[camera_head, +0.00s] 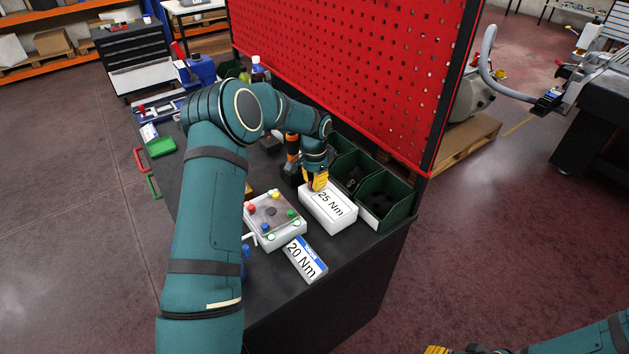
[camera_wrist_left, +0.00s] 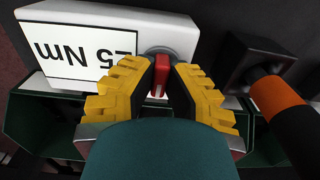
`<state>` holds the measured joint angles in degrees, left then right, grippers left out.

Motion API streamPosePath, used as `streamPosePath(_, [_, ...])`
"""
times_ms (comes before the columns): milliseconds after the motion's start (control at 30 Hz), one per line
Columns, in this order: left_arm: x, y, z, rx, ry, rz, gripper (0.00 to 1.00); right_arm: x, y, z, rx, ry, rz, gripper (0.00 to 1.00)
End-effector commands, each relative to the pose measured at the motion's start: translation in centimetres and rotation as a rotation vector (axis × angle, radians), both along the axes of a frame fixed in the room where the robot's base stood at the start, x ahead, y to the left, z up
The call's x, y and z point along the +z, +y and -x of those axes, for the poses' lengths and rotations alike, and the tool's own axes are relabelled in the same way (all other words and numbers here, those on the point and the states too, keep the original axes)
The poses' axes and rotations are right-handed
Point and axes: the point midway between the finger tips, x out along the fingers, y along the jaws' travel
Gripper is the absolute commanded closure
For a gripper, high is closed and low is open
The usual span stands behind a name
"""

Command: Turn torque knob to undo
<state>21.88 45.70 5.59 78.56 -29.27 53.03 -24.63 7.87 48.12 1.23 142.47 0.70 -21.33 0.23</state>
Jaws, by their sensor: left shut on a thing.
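The torque knob (camera_wrist_left: 159,82) is red and sits on a round grey base at the end of a white box labelled 25 Nm (camera_head: 335,218). The box also fills the upper left of the left wrist view (camera_wrist_left: 120,22). My left gripper (camera_head: 317,183) has yellow fingers and is shut on the red knob, one finger on each side. In the head view the gripper hides the knob. Only a yellow bit of my right gripper (camera_head: 438,350) shows at the bottom edge, away from the table, so its jaws cannot be judged.
A white block labelled 20 Nm (camera_head: 306,262) and a white box with coloured knobs (camera_head: 279,232) stand nearby on the dark table (camera_head: 360,262). A black and orange tool (camera_wrist_left: 280,105) stands close beside the gripper. Green bins (camera_head: 384,200) and a red pegboard (camera_head: 350,70) lie behind.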

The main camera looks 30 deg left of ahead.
Motion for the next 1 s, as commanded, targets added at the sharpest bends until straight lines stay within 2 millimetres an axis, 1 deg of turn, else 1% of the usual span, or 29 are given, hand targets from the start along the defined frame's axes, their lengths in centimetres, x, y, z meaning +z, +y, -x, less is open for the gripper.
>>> streamPosePath(300, [-0.19, -0.04, 0.14, -0.299, 0.005, 0.002, 1.0, 0.09, 0.0, 0.0, 0.0, 0.0, 0.0, 0.53])
streamPosePath(600, [-0.18, -0.08, 0.13, -0.554, 0.005, 0.003, 1.0, 0.3, 0.0, 0.01, 0.0, 0.0, -0.001, 0.53])
streamPosePath(800, [-0.2, -0.08, 0.14, -0.675, 0.005, 0.002, 1.0, 0.4, -0.01, 0.01, 0.0, 0.0, -0.001, 0.53])
streamPosePath(1000, [-0.22, -0.07, 0.16, -0.746, 0.005, 0.003, 1.0, 0.47, -0.01, 0.01, 0.0, 0.0, -0.001, 0.53])
